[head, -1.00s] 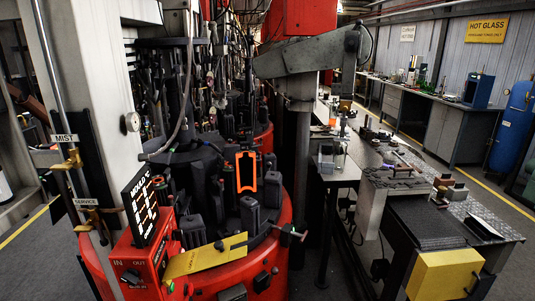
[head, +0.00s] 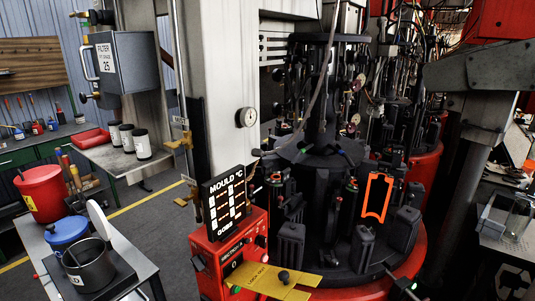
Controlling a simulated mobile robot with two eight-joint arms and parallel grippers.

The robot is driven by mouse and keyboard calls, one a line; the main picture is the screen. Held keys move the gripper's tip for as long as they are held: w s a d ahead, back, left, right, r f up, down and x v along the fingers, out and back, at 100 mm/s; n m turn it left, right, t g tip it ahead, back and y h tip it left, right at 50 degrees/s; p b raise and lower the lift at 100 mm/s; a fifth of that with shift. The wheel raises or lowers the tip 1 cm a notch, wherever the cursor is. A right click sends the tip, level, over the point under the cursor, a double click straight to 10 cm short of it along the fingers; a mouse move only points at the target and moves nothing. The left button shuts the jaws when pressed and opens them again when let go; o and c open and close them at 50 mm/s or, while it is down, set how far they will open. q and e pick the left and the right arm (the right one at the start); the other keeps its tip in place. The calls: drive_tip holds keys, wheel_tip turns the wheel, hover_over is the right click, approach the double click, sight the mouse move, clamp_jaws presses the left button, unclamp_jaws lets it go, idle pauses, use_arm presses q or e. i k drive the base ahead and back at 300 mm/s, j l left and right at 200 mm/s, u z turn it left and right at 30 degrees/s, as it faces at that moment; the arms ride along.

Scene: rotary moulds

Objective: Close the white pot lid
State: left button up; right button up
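A white lid (head: 99,220) stands almost upright at the right rim of a dark grey pot (head: 90,270) in the lower left of the head view. The pot's mouth is uncovered and its inside looks dark. I cannot tell how the lid joins the pot. The pot is on a dark plate on a grey table (head: 136,266). Neither of my grippers is in view.
A blue lidded pot (head: 67,232) is just behind the dark pot, and a red bucket (head: 42,192) is farther back. The red mould machine (head: 232,262) fills the middle. Open floor lies between it and the table.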

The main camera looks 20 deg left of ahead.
sight(99, 221)
drive_tip(key=i+l+u, duration=0.15)
drive_tip(key=u, duration=0.35)
drive_tip(key=i+l+u, duration=0.1)
drive_tip(key=l+u, duration=0.35)
drive_tip(key=i+l+u, duration=0.1)
drive_tip(key=u, duration=0.4)
drive_tip(key=l+u, duration=0.8)
drive_tip(key=u, duration=0.15)
